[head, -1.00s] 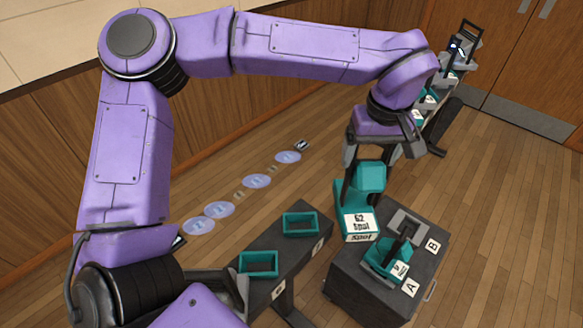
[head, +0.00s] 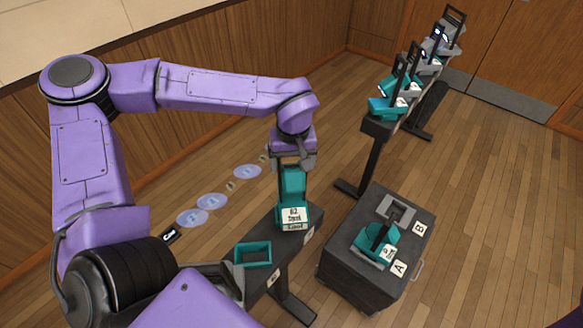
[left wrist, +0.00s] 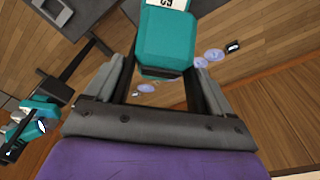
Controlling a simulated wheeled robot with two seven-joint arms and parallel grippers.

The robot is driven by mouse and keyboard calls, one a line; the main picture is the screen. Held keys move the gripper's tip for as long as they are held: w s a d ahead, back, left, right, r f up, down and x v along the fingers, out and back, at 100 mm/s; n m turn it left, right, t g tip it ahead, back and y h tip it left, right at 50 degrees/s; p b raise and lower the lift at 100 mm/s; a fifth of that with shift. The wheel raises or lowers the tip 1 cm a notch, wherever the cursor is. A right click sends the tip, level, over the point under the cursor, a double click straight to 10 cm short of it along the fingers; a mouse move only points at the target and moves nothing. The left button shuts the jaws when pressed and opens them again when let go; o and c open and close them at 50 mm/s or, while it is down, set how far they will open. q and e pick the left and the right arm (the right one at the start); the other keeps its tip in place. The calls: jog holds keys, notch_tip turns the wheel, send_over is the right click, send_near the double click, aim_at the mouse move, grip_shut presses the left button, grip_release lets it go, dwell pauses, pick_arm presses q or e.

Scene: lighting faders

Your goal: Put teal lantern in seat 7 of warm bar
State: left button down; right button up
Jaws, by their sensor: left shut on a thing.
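My left gripper (head: 292,165) is shut on a teal lantern (head: 293,196) with a white label too small to read surely. The left wrist view shows this teal lantern (left wrist: 167,42) between the fingers of the gripper (left wrist: 168,72). It is upright at the right end of the near dark bar (head: 268,236). It hides the teal seat there, so I cannot tell whether it touches the seat. The bar's other teal seat (head: 253,253) is empty. I cannot read which bar is the warm one. My right gripper is not in view.
A dark case (head: 365,275) holds another teal lantern (head: 374,246) at A and an empty grey seat (head: 396,209) at B. A far bar (head: 378,127) carries several teal and grey lanterns.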

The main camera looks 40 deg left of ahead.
aim_at(291, 167)
pick_arm(q)
jog(key=shift+f+p, duration=0.4)
jog(key=shift+f, duration=1.15)
grip_release()
jog(key=shift+s, duration=0.1)
jog(key=r, duration=0.8)
jog(key=s+d+r, duration=0.1)
jog(key=r, duration=0.3)
jog(key=shift+b, duration=0.4)
